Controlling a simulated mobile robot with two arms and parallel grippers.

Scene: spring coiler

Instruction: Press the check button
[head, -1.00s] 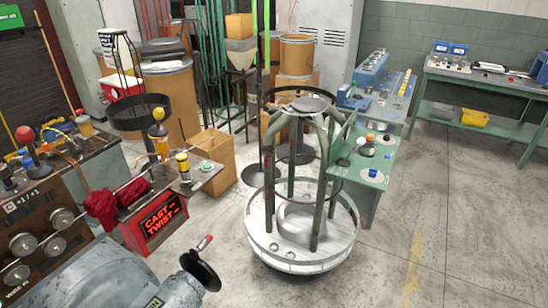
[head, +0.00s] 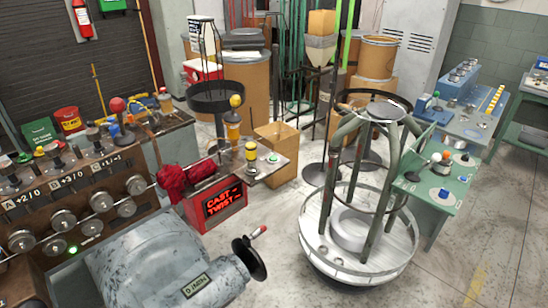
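Neither of my grippers is in the head view. No button carries a label that I can read as "check". A green button (head: 273,158) sits on a small grey plate beside the red display box in the middle. A blue round button (head: 442,194) sits on the green side table at the right. An orange knob (head: 446,155) stands near it. A small green light (head: 73,250) glows on the brown control panel at the left.
A brown panel with dials (head: 62,221) and a grey motor housing (head: 165,265) fill the lower left. A red display box (head: 219,206) reads "CAST TWIST". A round stand with legs (head: 318,250) is at centre right. Open concrete floor lies at the lower right.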

